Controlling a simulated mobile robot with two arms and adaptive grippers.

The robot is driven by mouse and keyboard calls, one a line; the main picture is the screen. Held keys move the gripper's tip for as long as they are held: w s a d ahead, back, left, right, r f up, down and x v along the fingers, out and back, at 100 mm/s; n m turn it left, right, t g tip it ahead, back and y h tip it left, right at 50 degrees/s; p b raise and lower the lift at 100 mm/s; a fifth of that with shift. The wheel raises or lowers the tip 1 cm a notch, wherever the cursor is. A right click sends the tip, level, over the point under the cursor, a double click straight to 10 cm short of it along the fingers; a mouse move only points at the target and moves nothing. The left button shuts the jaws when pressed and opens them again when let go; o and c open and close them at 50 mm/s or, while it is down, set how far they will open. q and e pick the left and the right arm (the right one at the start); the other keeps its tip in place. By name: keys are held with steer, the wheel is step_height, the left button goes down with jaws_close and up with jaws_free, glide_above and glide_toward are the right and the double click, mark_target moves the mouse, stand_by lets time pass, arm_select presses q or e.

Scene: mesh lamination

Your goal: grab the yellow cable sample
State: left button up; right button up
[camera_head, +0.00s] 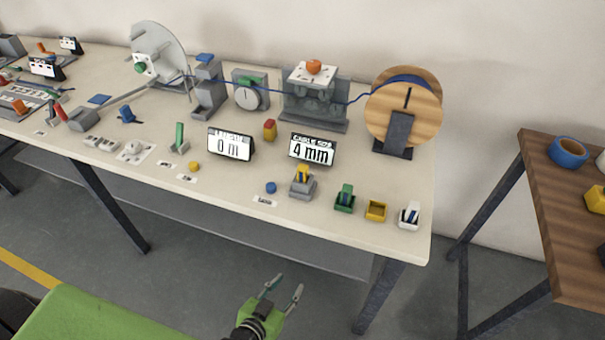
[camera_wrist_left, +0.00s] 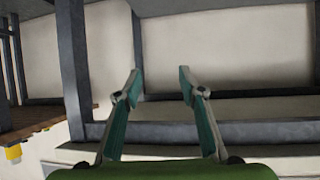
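Several small yellow items stand on the long beige table in the head view, and I cannot tell for certain which is the cable sample. One is a yellow piece (camera_head: 303,171) upright in a grey holder (camera_head: 301,189). Another is a small yellow knob-like piece (camera_head: 194,166) further left, near a label. A yellow open box (camera_head: 376,211) stands near the front right edge. My left gripper (camera_head: 286,284) is open and empty in front of the table, below its front edge. Its two spread fingers also show in the left wrist view (camera_wrist_left: 159,74). My right gripper is out of view.
A green holder (camera_head: 344,199) and a white holder (camera_head: 409,216) flank the yellow box. Two displays (camera_head: 312,149) and a wooden cable spool (camera_head: 404,108) stand behind. A brown table (camera_head: 565,220) is at right. The left wrist view shows grey table legs and beams (camera_wrist_left: 72,70).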

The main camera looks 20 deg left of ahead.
arm_select(q)
steer(key=w+r+t, duration=0.3)
steer(key=w+r, duration=0.1)
steer(key=r, duration=1.1)
steer(key=n+t+y+p, duration=0.1)
steer(key=t+p, duration=0.1)
steer(key=t, duration=0.1)
glide_toward(301, 175)
steer(key=w+p, duration=0.1)
steer(key=w, duration=0.4)
steer(key=shift+w+r, duration=0.1)
steer(key=shift+w, duration=0.25)
steer(key=shift+w+d+p, duration=0.15)
steer(key=shift+w+p, duration=0.15)
steer(key=shift+w, duration=1.1)
steer(key=shift+w+d+p, duration=0.2)
steer(key=shift+w+p, duration=0.05)
steer(key=shift+w, duration=1.2)
jaws_close()
